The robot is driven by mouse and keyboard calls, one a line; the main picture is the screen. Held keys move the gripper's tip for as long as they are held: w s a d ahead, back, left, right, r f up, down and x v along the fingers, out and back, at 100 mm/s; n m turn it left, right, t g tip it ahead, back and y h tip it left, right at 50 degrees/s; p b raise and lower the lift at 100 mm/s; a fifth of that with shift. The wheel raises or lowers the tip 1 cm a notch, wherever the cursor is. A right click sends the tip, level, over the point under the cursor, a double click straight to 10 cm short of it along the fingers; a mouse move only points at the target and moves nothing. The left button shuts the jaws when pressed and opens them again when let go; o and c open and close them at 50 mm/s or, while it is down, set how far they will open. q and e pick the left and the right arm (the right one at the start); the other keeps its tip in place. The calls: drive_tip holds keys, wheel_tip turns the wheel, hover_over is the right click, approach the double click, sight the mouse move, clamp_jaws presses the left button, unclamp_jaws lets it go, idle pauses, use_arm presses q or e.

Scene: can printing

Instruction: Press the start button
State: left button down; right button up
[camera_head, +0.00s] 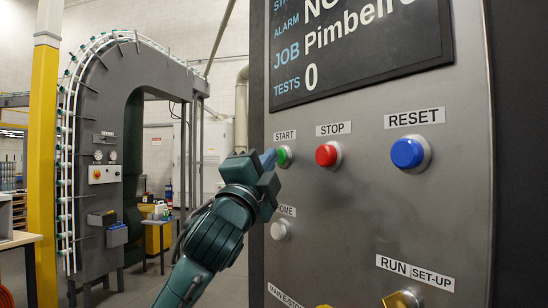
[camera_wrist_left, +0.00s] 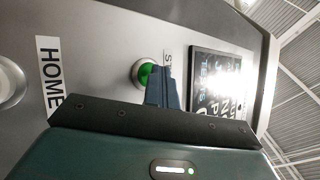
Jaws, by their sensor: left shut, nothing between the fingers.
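The green start button (camera_head: 284,156) sits on the grey metal control panel (camera_head: 350,210), under the label START. My left gripper (camera_head: 268,158) is shut and empty, with its blue fingertips right at the left side of the green button. In the left wrist view the green button (camera_wrist_left: 145,73) shows just beside and partly behind the shut fingers (camera_wrist_left: 160,88). I cannot tell whether the fingertips touch the button. My right gripper does not show.
The red STOP button (camera_head: 327,155) and blue RESET button (camera_head: 408,153) are to the right. A white HOME button (camera_head: 280,230) is below, and a RUN/SET-UP switch (camera_head: 402,300) is lower right. A dark screen (camera_head: 355,45) is above. A grey conveyor machine (camera_head: 100,150) stands behind at left.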

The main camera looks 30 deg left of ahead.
use_arm(q)
drive_tip(key=shift+s+a, duration=0.3)
drive_tip(key=shift+s, duration=0.2)
drive_tip(key=shift+s+a, duration=0.25)
drive_tip(key=shift+s, duration=0.25)
drive_tip(key=s+a, duration=0.1)
drive_tip(key=s, duration=0.2)
drive_tip(key=s+a, duration=0.1)
drive_tip(key=shift+s+a+b, duration=0.15)
drive_tip(key=shift+a+b, duration=0.2)
idle(0.4)
